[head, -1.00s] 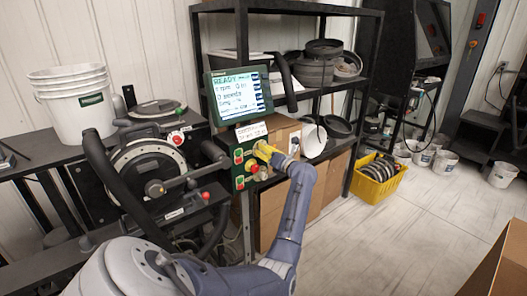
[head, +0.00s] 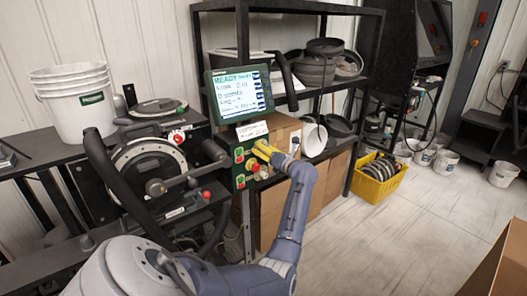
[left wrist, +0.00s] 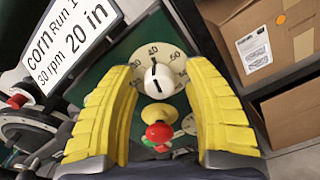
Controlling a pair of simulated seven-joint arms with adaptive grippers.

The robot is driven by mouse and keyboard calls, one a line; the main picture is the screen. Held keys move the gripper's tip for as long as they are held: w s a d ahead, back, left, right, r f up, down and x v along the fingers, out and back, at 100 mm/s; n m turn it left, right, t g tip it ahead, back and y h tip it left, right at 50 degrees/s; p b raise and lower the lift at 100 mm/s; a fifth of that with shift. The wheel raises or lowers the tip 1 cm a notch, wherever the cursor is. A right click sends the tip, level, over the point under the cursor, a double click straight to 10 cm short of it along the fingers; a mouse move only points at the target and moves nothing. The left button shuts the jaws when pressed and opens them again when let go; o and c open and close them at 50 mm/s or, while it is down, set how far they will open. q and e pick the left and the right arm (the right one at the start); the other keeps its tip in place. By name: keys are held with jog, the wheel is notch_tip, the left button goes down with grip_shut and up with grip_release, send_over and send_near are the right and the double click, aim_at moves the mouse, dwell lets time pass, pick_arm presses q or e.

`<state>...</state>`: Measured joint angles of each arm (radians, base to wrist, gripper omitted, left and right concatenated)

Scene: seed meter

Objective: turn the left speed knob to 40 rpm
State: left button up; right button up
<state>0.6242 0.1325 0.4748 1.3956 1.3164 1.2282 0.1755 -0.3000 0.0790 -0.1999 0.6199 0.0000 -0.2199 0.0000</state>
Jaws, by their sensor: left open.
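The white speed knob (left wrist: 158,82) sits on a round pale dial (left wrist: 178,62) in the left wrist view. Its black pointer line points up, near the mark that reads 40. My left gripper (left wrist: 160,68) has its two yellow fingers open, one on each side of the knob; I cannot tell if either touches it. In the head view the left gripper (head: 266,152) is at the green control panel (head: 239,181) and hides the knob there. My right gripper is not in view.
A red mushroom button (left wrist: 159,132) on a yellow base is close to the knob, between the fingers. A display screen (head: 239,94) stands above the panel. A white card (left wrist: 70,40) reads corn, Run 1, 30 rpm, 20 in. Cardboard boxes (left wrist: 265,40) are beside the panel.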

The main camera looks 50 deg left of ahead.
pick_arm(q)
jog(key=shift+d, duration=0.1)
jog(key=d, duration=1.1)
jog(key=shift+s+d, duration=0.3)
jog(key=shift+d, duration=0.1)
jog(key=w+d+n+g, duration=0.1)
jog(key=d+n+g, duration=0.1)
jog(key=d+n, duration=0.35)
jog(key=a, duration=1.7)
jog(key=shift+s+r, duration=0.1)
jog(key=shift+r, duration=0.1)
jog(key=shift+o, duration=0.2)
jog(key=shift+d, duration=0.1)
grip_shut()
